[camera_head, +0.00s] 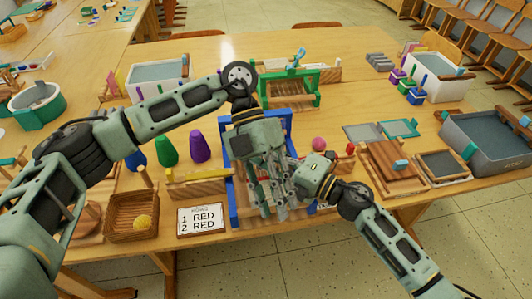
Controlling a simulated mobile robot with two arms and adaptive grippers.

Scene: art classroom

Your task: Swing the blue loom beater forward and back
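The blue loom frame (232,201) stands at the table's front edge, in the middle of the head view. Its left post and parts of its back show; most of its inside is hidden behind my grippers, so I cannot tell the beater apart or see its tilt. My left gripper (268,208) points down in front of the loom, its fingers over the loom's middle. My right gripper (290,185) comes in from the right, with its fingers close to the left one's. The fingers overlap in view, so I cannot tell whether either is open or holding the beater.
A card reading "1 RED 2 RED" (202,219) and a wicker basket with a yellow ball (142,222) are left of the loom. A green frame (290,88) stands behind it. Wooden boards (392,168) and a grey tub (486,140) lie to the right.

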